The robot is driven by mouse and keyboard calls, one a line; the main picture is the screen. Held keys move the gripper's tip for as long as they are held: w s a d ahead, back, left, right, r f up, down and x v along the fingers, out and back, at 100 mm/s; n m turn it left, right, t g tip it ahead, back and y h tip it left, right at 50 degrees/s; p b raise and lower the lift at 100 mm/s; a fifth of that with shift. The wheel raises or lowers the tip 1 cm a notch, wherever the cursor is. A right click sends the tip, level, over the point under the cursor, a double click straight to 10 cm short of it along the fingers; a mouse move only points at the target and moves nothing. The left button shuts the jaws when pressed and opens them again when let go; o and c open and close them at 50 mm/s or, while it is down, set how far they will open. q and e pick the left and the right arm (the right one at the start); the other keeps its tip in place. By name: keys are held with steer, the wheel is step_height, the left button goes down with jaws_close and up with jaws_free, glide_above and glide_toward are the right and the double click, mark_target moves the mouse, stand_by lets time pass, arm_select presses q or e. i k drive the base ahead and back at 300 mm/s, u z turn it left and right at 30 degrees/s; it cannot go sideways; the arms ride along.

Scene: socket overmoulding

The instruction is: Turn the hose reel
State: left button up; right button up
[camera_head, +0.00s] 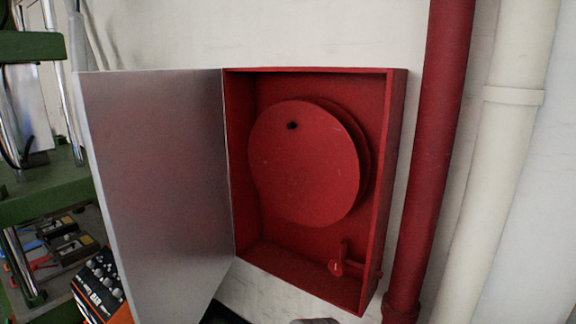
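The red hose reel (303,165) is a round disc with a second disc behind it, mounted inside an open red cabinet (397,150) on the wall. A small dark knob (292,125) sits on the front disc, at its upper left part. The cabinet's grey metal door (155,190) stands open to the left. No hose can be made out on the reel. Neither of my grippers is in view, and nothing touches the reel.
A red valve (337,267) sits at the cabinet's lower right. A red pipe (431,150) and a cream pipe (507,150) run along the wall to the right. Green machinery (40,195) and an orange-and-black box (100,288) stand left of the door.

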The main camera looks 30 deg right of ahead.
mark_target(310, 160)
steer(key=z, duration=3.55)
steer(key=k, duration=1.7)
steer(key=u, duration=2.15)
steer(key=i, duration=1.7)
steer(key=z, duration=0.05)
